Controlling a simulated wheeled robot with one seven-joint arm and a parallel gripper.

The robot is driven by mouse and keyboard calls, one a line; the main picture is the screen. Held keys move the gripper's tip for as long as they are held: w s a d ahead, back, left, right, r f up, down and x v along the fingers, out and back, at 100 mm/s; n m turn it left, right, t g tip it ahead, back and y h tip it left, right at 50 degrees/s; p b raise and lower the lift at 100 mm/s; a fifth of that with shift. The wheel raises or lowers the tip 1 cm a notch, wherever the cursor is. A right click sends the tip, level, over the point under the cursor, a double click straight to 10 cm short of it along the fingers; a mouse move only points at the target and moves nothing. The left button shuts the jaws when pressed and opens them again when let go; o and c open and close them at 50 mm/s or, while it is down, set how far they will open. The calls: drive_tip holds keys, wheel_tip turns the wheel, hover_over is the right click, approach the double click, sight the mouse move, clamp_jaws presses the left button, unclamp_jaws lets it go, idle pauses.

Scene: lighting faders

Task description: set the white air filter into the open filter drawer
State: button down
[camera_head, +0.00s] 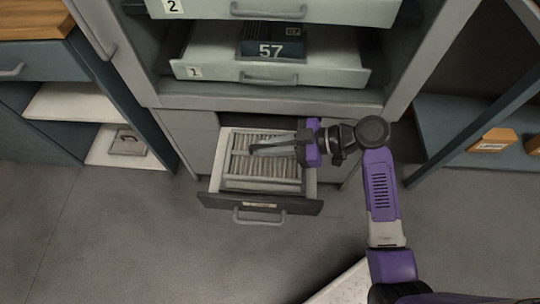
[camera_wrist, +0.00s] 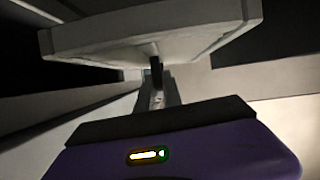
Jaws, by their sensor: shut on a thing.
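The white air filter (camera_head: 262,170), a pleated panel in a pale frame, lies within the outline of the open filter drawer (camera_head: 222,199) in the head view. I cannot tell whether it rests on the drawer floor or is held just above it. My gripper (camera_head: 256,148) reaches in from the right and is shut on the filter, its fingers lying over the pleats. In the wrist view the filter (camera_wrist: 150,32) is a pale slab across the top, with a dark finger (camera_wrist: 156,72) at its near side. The drawer floor is hidden.
Above stand two pale drawers, one labelled 1 (camera_head: 215,74) holding a dark box marked 57 (camera_head: 272,42), the other labelled 2 (camera_head: 230,8). Shelves flank the cabinet, with an orange box (camera_head: 492,140) at right. The grey floor before the drawer is clear.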

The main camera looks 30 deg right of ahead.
drive_tip(key=shift+f+b, duration=0.65)
drive_tip(key=shift+f, duration=1.45)
drive_tip(key=shift+f, duration=0.1)
drive_tip(key=c, duration=1.5)
unclamp_jaws()
drive_tip(key=shift+r, duration=0.2)
drive_tip(key=p+v, duration=0.2)
drive_tip(key=v, duration=1)
drive_tip(key=shift+s+d+f, duration=0.1)
drive_tip(key=shift+f, duration=0.1)
